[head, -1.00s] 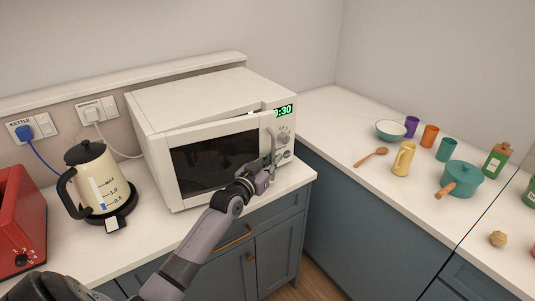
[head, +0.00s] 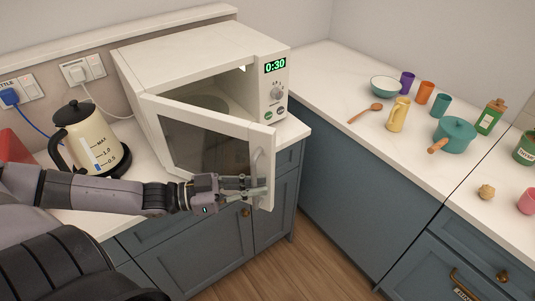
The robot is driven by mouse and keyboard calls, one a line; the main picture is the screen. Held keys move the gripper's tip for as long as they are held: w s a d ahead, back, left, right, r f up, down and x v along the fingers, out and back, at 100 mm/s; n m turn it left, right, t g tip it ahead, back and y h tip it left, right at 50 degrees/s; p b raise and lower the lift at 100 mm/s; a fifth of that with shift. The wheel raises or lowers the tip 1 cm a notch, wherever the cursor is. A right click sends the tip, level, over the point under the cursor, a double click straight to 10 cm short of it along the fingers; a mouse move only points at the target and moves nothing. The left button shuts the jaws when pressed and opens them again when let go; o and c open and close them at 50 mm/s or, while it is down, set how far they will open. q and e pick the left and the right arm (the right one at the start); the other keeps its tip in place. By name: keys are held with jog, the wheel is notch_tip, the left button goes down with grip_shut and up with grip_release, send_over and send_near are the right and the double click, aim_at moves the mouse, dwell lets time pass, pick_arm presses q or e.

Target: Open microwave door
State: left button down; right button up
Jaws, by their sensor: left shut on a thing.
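The white microwave (head: 195,50) stands on the counter with its display at 0:30. Its door (head: 205,138) is hinged at the left and stands partly open, with its right edge swung out past the counter's front edge. The cavity shows through the gap above the door and through the dark glass. My left gripper (head: 250,188) is at the lower part of the door's vertical handle (head: 258,165), near the door's right edge, and is shut on it. The fingers hide the handle's lower end. My right gripper is not in view.
A cream kettle (head: 88,140) stands left of the microwave, close behind my left arm. A teal pot (head: 455,135), cups, a yellow jug (head: 398,114) and a wooden spoon (head: 366,113) are on the right counter. The floor (head: 325,255) before the cabinets is clear.

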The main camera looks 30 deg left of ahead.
pick_arm(q)
jog(key=s+a+m+g+h+p, duration=0.2)
jog(key=s+m+g, duration=0.1)
jog(key=s, duration=0.5)
jog(key=s+a+m+g+h+p, duration=0.1)
jog(key=s+m+g+h+p, duration=0.1)
jog(key=s+g, duration=0.3)
jog(key=shift+s+a+m+p, duration=0.4)
jog(key=shift+s+p, duration=0.1)
jog(key=shift+s, duration=0.85)
jog(key=shift+r, duration=0.1)
jog(key=c, duration=1.9)
grip_release()
jog(key=shift+c, duration=0.2)
jog(key=v, duration=1.2)
